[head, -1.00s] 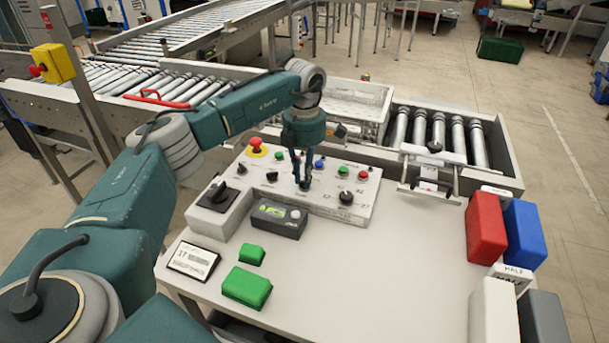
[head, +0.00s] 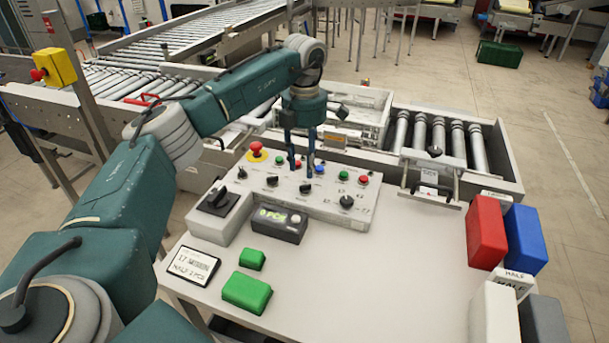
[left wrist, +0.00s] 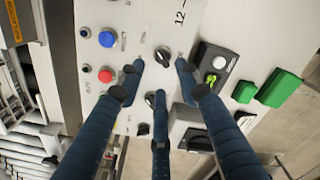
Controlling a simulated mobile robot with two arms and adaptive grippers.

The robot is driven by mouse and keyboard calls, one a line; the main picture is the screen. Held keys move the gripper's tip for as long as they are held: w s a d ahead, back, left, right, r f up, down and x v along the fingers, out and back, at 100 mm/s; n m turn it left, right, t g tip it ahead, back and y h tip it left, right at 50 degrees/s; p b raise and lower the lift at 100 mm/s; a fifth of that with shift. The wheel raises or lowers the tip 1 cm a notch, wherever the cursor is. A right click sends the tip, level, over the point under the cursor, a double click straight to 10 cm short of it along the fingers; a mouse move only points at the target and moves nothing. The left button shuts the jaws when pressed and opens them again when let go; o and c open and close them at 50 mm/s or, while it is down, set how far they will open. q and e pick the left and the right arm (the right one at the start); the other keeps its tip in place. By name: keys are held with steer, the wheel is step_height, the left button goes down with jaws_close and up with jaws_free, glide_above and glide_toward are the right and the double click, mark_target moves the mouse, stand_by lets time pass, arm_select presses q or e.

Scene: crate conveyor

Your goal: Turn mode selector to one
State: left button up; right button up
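The control panel (head: 325,208) on the table carries several black knobs. The knob nearest my left gripper (head: 302,167) is the middle knob (head: 305,188). The labels are too small to read, so I cannot tell which knob is the mode selector or where it points. My left gripper is open and empty, with its fingers apart above the panel. My right gripper is not in view.
A red mushroom button (head: 256,149) and small coloured buttons line the panel's back. A rotary switch box (head: 215,200), a display unit (head: 280,222) and green blocks (head: 246,292) stand nearby. Red (head: 486,232) and blue (head: 525,238) blocks stand right. The table's middle front is clear.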

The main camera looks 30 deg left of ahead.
arm_select(q)
step_height(320, 180, up, 6)
steer(key=shift+r, duration=0.15)
stand_by(0.6)
